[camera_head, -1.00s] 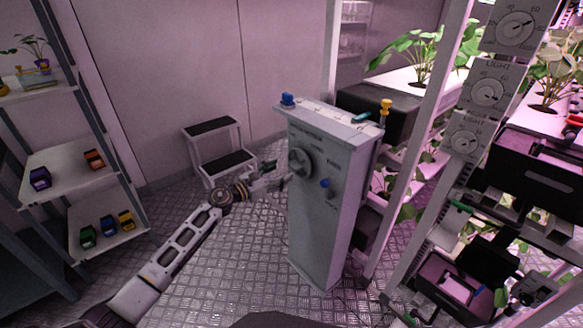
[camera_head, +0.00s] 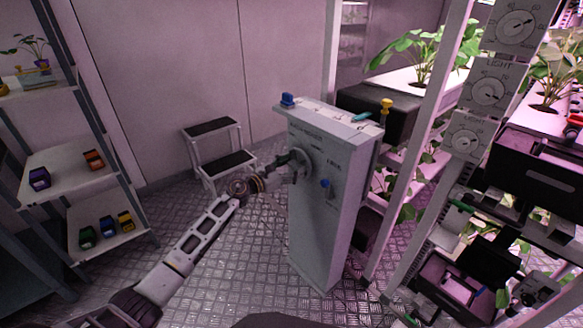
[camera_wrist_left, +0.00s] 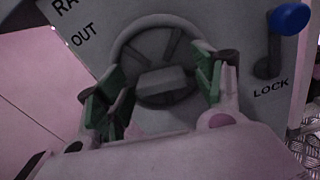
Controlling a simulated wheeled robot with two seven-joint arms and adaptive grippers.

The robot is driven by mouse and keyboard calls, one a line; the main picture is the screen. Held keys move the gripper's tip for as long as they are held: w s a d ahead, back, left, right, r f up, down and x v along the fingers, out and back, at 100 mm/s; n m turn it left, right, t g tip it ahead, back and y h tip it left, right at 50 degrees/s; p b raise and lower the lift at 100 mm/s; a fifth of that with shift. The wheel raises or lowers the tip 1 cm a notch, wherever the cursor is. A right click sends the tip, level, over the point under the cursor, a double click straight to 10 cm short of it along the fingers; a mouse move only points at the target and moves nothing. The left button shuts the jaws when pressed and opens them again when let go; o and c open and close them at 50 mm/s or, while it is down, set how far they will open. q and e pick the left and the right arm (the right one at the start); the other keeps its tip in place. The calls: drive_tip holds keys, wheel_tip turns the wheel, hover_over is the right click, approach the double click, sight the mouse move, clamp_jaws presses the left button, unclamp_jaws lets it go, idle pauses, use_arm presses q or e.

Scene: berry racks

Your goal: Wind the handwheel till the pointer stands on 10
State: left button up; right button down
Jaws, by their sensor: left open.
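The handwheel (camera_wrist_left: 168,48) is a grey spoked wheel on the front face of a grey cabinet (camera_head: 322,225). In the head view my left gripper (camera_head: 298,162) is at the wheel and covers part of it. In the left wrist view the same gripper (camera_wrist_left: 155,98) is open, its green-padded fingers on either side of the wheel's lower half. I cannot tell whether the pads touch the rim. A blue-knobbed lock lever (camera_wrist_left: 290,20) is right of the wheel. I cannot make out a pointer or its scale. My right gripper is not in view.
A step stool (camera_head: 215,150) stands behind my left arm. A shelf with small coloured items (camera_head: 95,222) is at left. Plant racks with dials (camera_head: 488,92) are at right. Open metal floor lies around the cabinet.

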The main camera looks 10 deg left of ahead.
use_arm(q)
drive_tip(key=c, duration=0.9)
drive_tip(key=shift+c, duration=0.6)
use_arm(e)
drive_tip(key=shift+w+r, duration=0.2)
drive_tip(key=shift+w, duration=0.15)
use_arm(q)
drive_tip(key=shift+n+p, duration=0.3)
drive_tip(key=shift+n, duration=0.1)
